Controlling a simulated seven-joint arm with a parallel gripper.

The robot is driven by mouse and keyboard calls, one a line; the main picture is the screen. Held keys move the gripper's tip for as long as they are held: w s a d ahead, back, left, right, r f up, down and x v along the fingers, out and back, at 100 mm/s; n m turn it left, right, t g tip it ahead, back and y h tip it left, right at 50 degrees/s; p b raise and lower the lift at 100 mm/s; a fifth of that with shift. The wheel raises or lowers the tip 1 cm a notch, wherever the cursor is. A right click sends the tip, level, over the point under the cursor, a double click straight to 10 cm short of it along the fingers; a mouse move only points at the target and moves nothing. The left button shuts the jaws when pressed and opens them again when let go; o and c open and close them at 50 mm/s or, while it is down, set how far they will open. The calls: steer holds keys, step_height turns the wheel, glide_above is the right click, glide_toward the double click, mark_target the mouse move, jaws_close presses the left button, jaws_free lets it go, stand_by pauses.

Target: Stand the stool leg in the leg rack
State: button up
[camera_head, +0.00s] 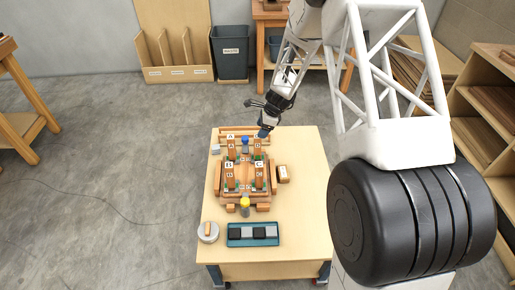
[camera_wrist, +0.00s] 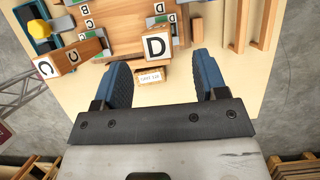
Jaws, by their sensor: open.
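Several upright wooden pieces with lettered white tops stand around a wooden fixture (camera_head: 244,181) on the table. The D-marked piece (camera_wrist: 157,46) shows beyond and between my fingertips in the wrist view. The C-marked piece (camera_wrist: 46,68) is to its left, and it also shows in the head view (camera_head: 259,172). My gripper (camera_wrist: 161,62) is open and empty, with blue pads wide apart; in the head view it hangs over the table's back right. Long wooden bars (camera_wrist: 250,28) lie at the wrist view's upper right. I cannot tell which piece is the stool leg or which part the leg rack.
A small labelled block (camera_head: 283,174) lies right of the fixture. The table's right front is clear. A grey bin (camera_head: 231,55) stands behind.

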mark_target(256, 139)
steer(key=shift+x, duration=0.85)
steer(key=shift+a, duration=0.1)
steer(key=shift+x, duration=2.6)
steer(key=shift+s, duration=0.15)
jaws_close()
steer(key=shift+r, duration=5)
